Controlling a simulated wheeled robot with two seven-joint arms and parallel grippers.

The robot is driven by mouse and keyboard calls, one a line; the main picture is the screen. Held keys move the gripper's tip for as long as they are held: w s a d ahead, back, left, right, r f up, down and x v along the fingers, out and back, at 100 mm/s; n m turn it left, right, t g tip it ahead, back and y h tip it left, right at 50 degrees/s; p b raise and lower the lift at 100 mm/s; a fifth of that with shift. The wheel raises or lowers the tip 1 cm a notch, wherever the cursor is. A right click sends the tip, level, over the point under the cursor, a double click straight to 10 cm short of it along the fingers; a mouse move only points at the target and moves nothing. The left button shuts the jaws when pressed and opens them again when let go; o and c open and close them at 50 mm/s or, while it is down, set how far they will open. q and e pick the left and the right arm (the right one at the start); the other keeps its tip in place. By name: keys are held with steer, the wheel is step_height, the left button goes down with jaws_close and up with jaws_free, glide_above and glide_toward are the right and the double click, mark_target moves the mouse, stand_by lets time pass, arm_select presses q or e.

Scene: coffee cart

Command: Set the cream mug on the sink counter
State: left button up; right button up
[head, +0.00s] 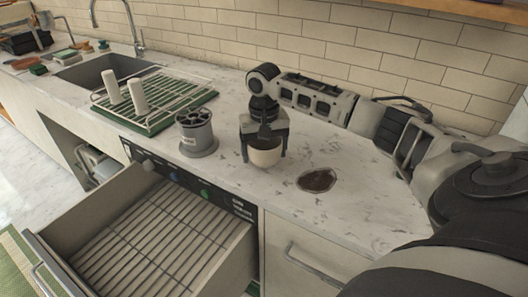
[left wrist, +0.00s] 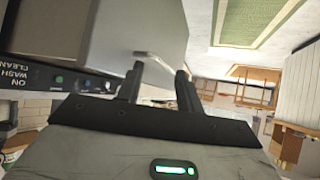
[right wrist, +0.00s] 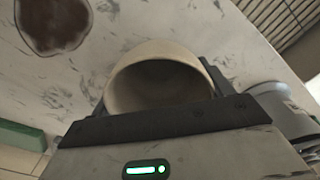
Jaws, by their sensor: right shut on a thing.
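The cream mug (head: 265,158) is in my right gripper (head: 264,148), with one finger on each side of it. It looks upright over the marble counter (head: 360,215); I cannot tell whether its base touches. The right wrist view shows the mug's round mouth (right wrist: 158,82) and dark inside between the fingers. My left gripper (left wrist: 160,84) shows only in the left wrist view. Its fingers are apart, with a pale handle (left wrist: 152,62) of a grey front close to their tips and nothing clearly held. The sink (head: 110,72) is at the far left of the counter.
A grey slotted holder (head: 197,135) stands left of the mug. Beyond it is a green drying rack (head: 165,113) with two white cups (head: 138,95). A brown stain (head: 317,180) lies right of the mug. An open drawer (head: 150,240) with a wire rack juts out below.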

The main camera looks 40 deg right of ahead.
steer(key=shift+f, duration=0.5)
steer(key=o, duration=1.2)
steer(key=shift+f, duration=0.1)
step_height(320, 180, up, 12)
steer(key=shift+r+b, duration=0.15)
steer(key=shift+b, duration=0.25)
